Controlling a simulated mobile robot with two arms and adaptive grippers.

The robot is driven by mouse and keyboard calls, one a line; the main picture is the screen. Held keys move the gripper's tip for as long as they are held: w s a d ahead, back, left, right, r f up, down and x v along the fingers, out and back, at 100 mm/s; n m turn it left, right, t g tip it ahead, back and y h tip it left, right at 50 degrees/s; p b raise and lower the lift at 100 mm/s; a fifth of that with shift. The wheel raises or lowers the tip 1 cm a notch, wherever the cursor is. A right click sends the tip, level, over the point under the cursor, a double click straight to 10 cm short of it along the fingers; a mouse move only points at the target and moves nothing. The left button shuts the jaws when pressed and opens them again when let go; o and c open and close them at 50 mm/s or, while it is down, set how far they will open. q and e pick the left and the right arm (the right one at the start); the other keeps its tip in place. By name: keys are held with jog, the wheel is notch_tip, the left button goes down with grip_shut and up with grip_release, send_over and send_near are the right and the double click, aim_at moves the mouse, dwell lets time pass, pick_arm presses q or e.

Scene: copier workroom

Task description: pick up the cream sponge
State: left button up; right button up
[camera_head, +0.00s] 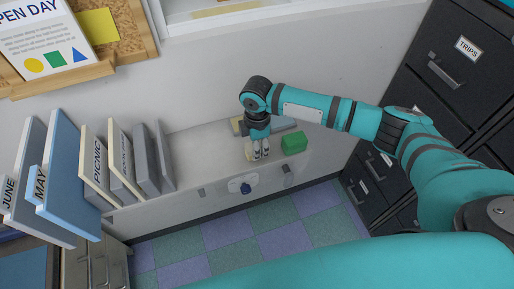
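My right gripper (261,154) points down over the white counter, on the arm that comes in from the right. Its two fingers are close together, and I cannot tell whether they grip anything. A small cream item (249,152), seemingly the cream sponge, shows at the left of the fingers. The gripper hides most of it, and I cannot tell if they touch. My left gripper is not in view.
A green block (294,143) stands just right of the gripper. A grey item (284,125) lies behind. Several upright binders (95,168) line the left. Dark filing cabinets (450,70) stand at the right. The counter (205,150) is clear left of the gripper.

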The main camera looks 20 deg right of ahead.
jog(key=c, duration=0.4)
jog(key=shift+o, duration=0.2)
jog(key=shift+r, duration=0.1)
jog(key=shift+r+b, duration=0.4)
jog(key=shift+r, duration=0.15)
jog(key=shift+s+r+b, duration=0.2)
jog(key=shift+r+b, duration=0.35)
jog(key=shift+r, duration=0.5)
jog(key=s+a+r+b, duration=0.1)
jog(key=s+a+b, duration=0.2)
jog(key=s, duration=1.2)
jog(key=shift+a+r, duration=0.3)
jog(key=shift+a, duration=0.4)
